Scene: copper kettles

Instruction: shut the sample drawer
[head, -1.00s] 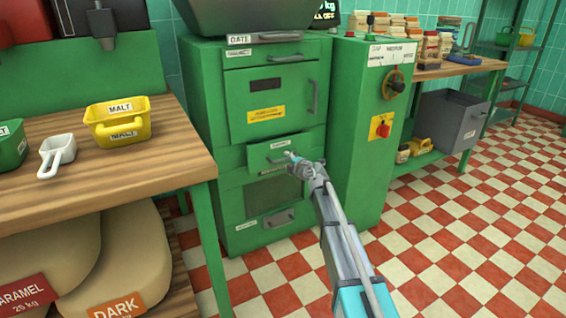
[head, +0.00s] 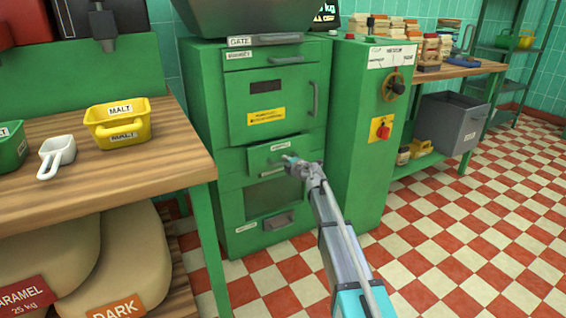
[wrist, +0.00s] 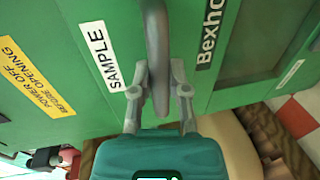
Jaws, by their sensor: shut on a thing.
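The sample drawer (head: 268,155) is a green drawer front with a small white label, in the middle of the green mill cabinet below the door with the yellow sticker. In the wrist view its SAMPLE label (wrist: 97,50) stands beside a grey bar handle (wrist: 157,40). My gripper (head: 288,160) is at the drawer front. In the wrist view my gripper (wrist: 158,82) is shut on the handle, with one finger on each side of the bar. How far the drawer stands out of the cabinet is hard to tell.
A workbench (head: 165,165) with a yellow malt bin (head: 118,123) and a white scoop (head: 57,155) stands to the left. A control cabinet (head: 365,150) adjoins the mill on the right. A grey crate (head: 452,122) is farther right. The checked floor (head: 480,235) in front is clear.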

